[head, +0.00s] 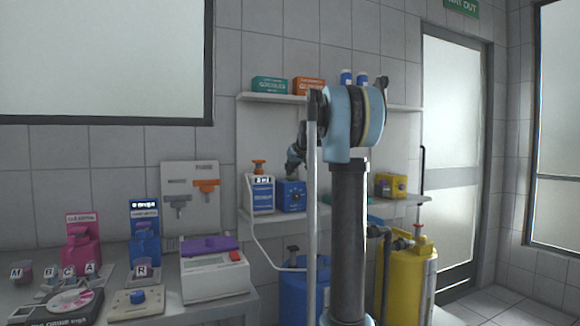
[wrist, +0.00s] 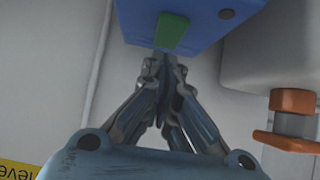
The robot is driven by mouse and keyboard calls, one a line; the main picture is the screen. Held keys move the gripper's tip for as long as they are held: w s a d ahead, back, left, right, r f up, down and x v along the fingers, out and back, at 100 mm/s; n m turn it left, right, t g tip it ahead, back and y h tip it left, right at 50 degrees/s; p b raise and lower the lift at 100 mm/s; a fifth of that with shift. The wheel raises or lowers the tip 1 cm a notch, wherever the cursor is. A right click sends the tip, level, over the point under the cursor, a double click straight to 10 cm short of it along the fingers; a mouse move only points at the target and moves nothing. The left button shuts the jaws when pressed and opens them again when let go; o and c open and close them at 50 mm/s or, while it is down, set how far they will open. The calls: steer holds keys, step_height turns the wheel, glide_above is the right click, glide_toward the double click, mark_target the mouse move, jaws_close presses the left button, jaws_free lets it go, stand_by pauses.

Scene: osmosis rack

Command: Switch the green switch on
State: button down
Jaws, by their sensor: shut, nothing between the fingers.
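The green switch (wrist: 172,32) is a small green rocker on a face of a blue box (wrist: 135,18) at the top of the wrist view. My gripper (wrist: 163,60) is shut and empty, its fingertips just below the switch in that picture. I cannot tell whether the tips touch the box. In the head view the blue box (head: 291,197) stands on the middle shelf, and my gripper (head: 294,160) is just above it. The green switch cannot be made out there.
A white and blue dispenser with an orange top (head: 259,193) stands left of the blue box. A yellow box (head: 391,185) is further right on the shelf (head: 412,200). An upper shelf (head: 275,98) holds small boxes. A yellow tank (head: 412,280) stands below.

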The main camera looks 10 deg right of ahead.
steer(key=shift+f, duration=0.4)
steer(key=shift+w, duration=0.15)
